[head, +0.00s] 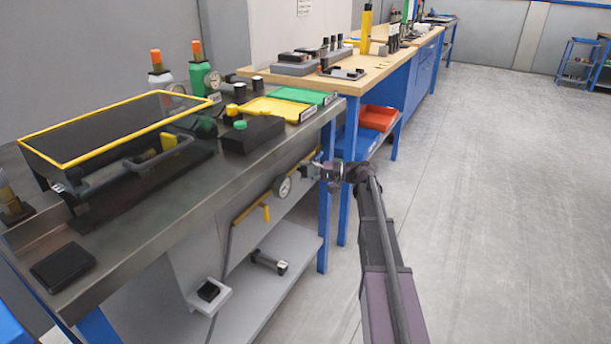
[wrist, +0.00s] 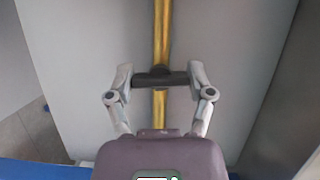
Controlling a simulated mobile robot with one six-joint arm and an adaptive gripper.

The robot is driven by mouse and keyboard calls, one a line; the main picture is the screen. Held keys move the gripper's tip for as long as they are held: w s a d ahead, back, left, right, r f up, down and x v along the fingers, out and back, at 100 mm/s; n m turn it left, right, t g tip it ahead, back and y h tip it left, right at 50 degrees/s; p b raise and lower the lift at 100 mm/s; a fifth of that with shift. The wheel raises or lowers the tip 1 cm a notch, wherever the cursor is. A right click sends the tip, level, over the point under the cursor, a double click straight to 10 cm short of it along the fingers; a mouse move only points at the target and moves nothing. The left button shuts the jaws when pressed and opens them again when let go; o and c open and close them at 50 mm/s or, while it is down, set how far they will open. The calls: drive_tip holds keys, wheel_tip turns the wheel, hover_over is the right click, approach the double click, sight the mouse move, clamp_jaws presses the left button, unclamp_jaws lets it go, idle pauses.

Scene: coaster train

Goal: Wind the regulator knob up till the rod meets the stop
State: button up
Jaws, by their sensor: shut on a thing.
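In the wrist view a dark bar-shaped knob (wrist: 160,79) sits across a yellow pipe (wrist: 160,35). My gripper (wrist: 160,82) is shut on the knob, with one finger at each end of the bar. In the head view my gripper (head: 318,170) is at the front of the steel bench, just below its top edge, and hides the knob. A round gauge (head: 283,187) is on the pipe to the left of my gripper. I cannot make out the rod or the stop in either view.
The steel bench (head: 150,232) holds a yellow-rimmed bin (head: 104,147), a black box with a green button (head: 252,134) and trays. A yellow lever (head: 266,212) hangs below the pipe. A lower shelf (head: 285,265) is underneath. The floor to the right (head: 480,200) is clear.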

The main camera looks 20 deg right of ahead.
drive_tip(key=shift+a+m, duration=0.1)
drive_tip(key=shift+m, duration=0.3)
drive_tip(key=o, duration=1.1)
drive_tip(key=v, duration=1.2)
drive_tip(key=shift+f, duration=0.25)
